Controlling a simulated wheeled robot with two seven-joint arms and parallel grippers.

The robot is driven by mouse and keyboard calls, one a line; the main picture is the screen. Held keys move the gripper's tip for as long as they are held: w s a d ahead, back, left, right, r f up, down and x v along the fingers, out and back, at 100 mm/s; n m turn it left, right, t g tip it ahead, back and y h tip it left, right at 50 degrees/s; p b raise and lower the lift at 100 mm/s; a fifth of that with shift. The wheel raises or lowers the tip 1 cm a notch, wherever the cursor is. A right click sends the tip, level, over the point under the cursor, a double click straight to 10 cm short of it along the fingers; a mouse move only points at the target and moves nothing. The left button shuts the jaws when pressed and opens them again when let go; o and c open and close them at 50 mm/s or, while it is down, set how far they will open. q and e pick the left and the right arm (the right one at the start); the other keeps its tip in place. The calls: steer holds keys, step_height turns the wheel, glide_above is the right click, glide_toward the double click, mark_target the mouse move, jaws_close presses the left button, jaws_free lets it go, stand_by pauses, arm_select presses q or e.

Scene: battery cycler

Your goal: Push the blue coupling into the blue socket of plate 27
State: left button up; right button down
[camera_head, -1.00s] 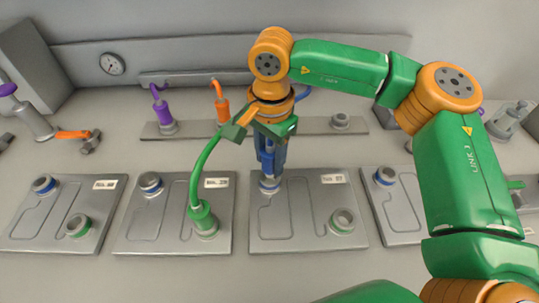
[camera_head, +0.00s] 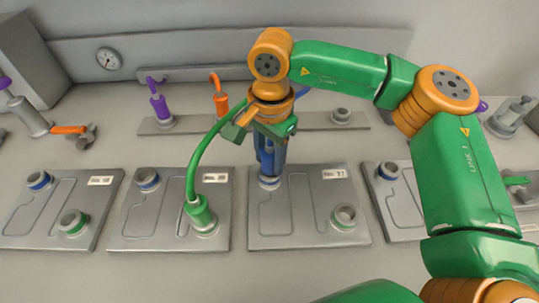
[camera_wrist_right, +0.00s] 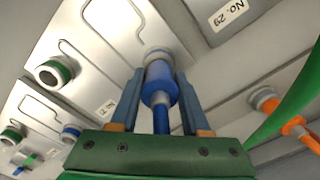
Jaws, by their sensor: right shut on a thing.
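Plate 27 (camera_head: 310,225) lies flat on the bench, marked by its label (camera_head: 334,173). My right gripper (camera_head: 269,160) points down over its far left corner. It is shut on the blue coupling (camera_wrist_right: 160,86), which stands between the two fingers. The coupling's lower end meets the blue socket (camera_head: 269,183) of that plate. The grey socket collar also shows in the right wrist view (camera_wrist_right: 157,53). The fingers hide part of the coupling in the head view, and I cannot tell how deep it sits. My left gripper is not in view.
A green coupling (camera_head: 201,215) with a curved hose stands on the plate to the left. Plate 27's green-ringed socket (camera_head: 344,216) is empty. Purple (camera_head: 160,106) and orange (camera_head: 221,103) couplings stand on the rail behind. Another plate (camera_head: 400,210) lies to the right.

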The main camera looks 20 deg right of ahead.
mark_target(270, 146)
steer(key=shift+f+b, duration=0.5)
steer(key=shift+f, duration=0.05)
stand_by(0.4)
steer(key=shift+c, duration=1.5)
jaws_free()
steer(key=shift+o, duration=0.2)
steer(key=shift+o, duration=1.3)
step_height(270, 146, up, 7)
steer(key=shift+s+r, duration=0.1)
